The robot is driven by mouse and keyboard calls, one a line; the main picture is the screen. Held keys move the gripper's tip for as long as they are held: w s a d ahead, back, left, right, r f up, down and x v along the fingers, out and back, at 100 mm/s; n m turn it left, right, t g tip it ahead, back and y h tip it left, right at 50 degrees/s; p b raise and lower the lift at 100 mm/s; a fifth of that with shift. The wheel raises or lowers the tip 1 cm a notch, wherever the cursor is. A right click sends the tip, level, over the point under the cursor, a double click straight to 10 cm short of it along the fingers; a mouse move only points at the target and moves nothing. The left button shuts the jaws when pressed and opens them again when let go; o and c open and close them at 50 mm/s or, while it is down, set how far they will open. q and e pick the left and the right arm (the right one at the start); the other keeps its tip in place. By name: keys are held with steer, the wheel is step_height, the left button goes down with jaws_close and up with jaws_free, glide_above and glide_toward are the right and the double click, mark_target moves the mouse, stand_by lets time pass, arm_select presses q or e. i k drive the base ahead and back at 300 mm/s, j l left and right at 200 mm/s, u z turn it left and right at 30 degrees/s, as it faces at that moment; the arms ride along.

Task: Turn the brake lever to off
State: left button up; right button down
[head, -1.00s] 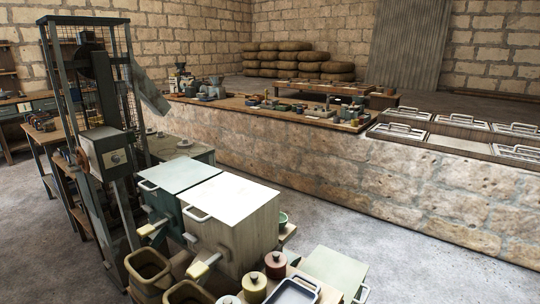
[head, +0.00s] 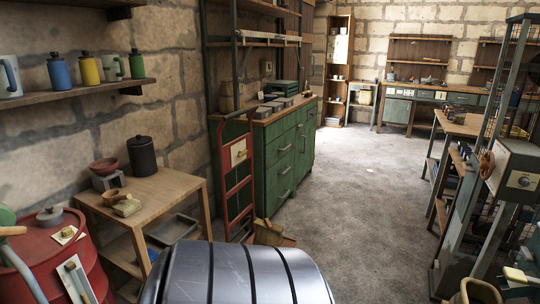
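I cannot pick out a brake lever for certain in the head view. At the right edge stands a tall caged machine frame with a grey box (head: 517,174) that bears a pale dial plate. A reddish-brown rounded part (head: 487,164) sits at the box's left side; I cannot tell what it is. At the lower left, a red drum (head: 33,268) carries a pale plate (head: 76,281) with a small yellowish block on it. Neither of my grippers is in view.
A dark, glossy rounded shape with black bands fills the bottom middle. A wooden table (head: 165,190) with pots stands at left, beside a red hand truck (head: 238,175) and a green cabinet (head: 285,160). The grey floor (head: 365,200) is open towards the back.

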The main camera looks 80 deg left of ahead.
mark_target(241, 154)
steer(key=u, duration=2.85)
steer(key=i+z, duration=0.35)
steer(key=i, duration=0.3)
steer(key=i+l+z, duration=0.15)
steer(key=i+z, duration=0.2)
steer(key=i, duration=0.35)
steer(key=i+j+z, duration=0.1)
steer(key=i+z, duration=0.25)
steer(key=i, duration=0.35)
steer(key=i+u, duration=0.25)
steer(key=i, duration=0.2)
steer(key=i+l+u, duration=0.3)
steer(key=i, duration=0.2)
steer(key=i+l+u, duration=0.25)
steer(key=i, duration=0.2)
